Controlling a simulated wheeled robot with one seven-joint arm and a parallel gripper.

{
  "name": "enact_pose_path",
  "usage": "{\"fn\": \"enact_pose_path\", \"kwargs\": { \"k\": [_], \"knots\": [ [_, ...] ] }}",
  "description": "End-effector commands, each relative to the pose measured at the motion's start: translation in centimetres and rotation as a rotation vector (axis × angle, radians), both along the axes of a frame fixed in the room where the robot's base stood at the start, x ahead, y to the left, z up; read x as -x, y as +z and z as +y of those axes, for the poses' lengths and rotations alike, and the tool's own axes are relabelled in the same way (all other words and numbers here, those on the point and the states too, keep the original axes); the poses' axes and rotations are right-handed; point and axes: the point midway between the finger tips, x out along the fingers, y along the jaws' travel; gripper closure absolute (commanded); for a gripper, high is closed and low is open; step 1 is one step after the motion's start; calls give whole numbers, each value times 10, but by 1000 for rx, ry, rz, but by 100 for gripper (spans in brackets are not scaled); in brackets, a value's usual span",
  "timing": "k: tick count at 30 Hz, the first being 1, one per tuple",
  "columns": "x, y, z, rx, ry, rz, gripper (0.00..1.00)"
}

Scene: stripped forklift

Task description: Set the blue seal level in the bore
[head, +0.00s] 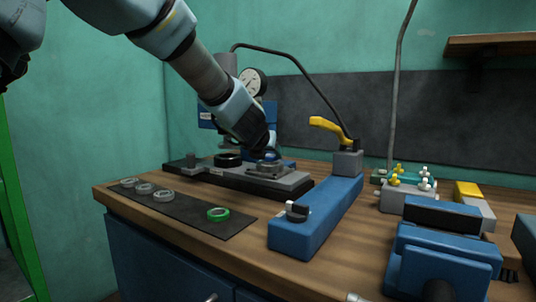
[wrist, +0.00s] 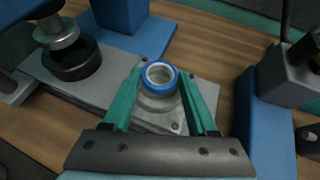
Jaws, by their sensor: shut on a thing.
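The blue seal (wrist: 174,84) is a small ring with a pale metal inside, seen from above between the green fingertips of my gripper (wrist: 160,78). My gripper is shut on it. The seal is over the round boss of a grey metal housing (wrist: 205,92); I cannot tell whether it touches the bore's rim or is tilted. The bore is hidden beneath the seal. In the head view, my gripper (head: 268,156) is low over the housing (head: 279,174) on the dark base plate, and the seal is too small to make out.
A press with a black ring cup (wrist: 72,62) stands left of the housing. A blue block with a yellow lever (head: 326,124) stands to the right. A dark mat (head: 185,212) holds several grey rings and a green ring (head: 218,214). A blue vise (head: 440,258) stands at front right.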

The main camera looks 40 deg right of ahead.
Motion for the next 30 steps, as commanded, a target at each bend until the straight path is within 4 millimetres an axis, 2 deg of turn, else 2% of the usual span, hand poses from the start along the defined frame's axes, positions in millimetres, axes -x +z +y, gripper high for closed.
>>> {"fn": "enact_pose_path", "kwargs": {
  "k": [30],
  "knots": [
    [0,-6,0,1,0,-1,94]
  ]
}}
